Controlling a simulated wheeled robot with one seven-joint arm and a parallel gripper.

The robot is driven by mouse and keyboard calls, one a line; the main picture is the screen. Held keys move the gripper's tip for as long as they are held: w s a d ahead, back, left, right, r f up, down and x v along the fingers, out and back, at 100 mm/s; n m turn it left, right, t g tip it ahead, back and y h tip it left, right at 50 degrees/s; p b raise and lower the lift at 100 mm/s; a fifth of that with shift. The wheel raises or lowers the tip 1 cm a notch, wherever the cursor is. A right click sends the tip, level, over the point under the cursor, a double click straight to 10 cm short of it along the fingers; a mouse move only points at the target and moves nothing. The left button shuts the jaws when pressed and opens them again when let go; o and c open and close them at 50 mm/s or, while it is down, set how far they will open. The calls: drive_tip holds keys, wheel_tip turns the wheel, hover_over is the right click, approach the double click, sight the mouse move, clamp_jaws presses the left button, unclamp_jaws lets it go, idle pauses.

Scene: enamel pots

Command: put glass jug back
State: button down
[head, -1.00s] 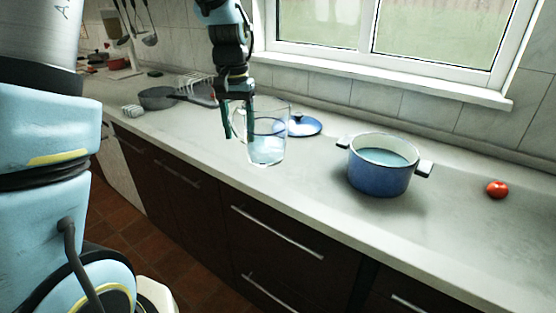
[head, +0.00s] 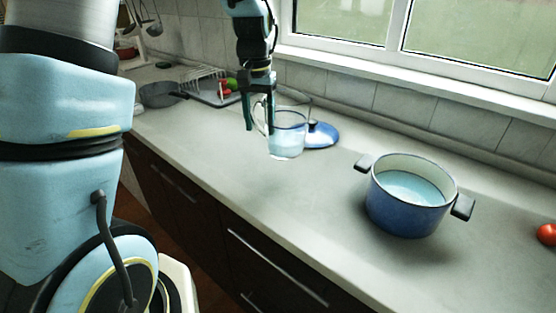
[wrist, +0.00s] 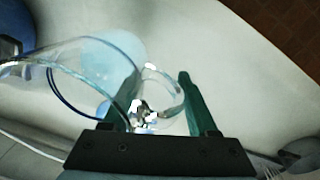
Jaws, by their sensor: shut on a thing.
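The glass jug (head: 288,138) is clear, with a dark rim line and pale blue liquid low inside. It is upright in the head view, over the counter left of the pot. My gripper (head: 259,126) is shut on its handle, on the jug's left side. In the wrist view the jug's glass rim (wrist: 110,45) fills the left, and the handle passes between the fingers of my gripper (wrist: 158,92). I cannot tell whether the jug's base touches the counter.
A blue enamel pot (head: 405,215) with pale blue liquid stands on the counter (head: 300,200) to the right. A blue lid (head: 322,135) lies just behind the jug. A tomato (head: 547,234) is far right. A grey pan (head: 160,95) and a dish rack (head: 205,78) are at the back left.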

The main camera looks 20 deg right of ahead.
drive_tip(key=shift+f+p, duration=1.05)
drive_tip(key=shift+f, duration=3.35)
drive_tip(key=shift+f, duration=0.15)
drive_tip(key=shift+c, duration=0.9)
unclamp_jaws()
wheel_tip(320, 180, up, 12)
drive_tip(key=shift+a+r+b, duration=0.15)
drive_tip(key=shift+b, duration=1.05)
drive_tip(key=s+a+f+n, duration=0.2)
drive_tip(key=s+a+n, duration=0.1)
drive_tip(key=a, duration=0.9)
drive_tip(key=s+a+f+n+t, duration=0.1)
drive_tip(key=s+a, duration=0.4)
drive_tip(key=a, duration=0.8)
drive_tip(key=shift+f+n+t, duration=0.3)
drive_tip(key=shift+f+n, duration=0.4)
drive_tip(key=shift+n, duration=0.5)
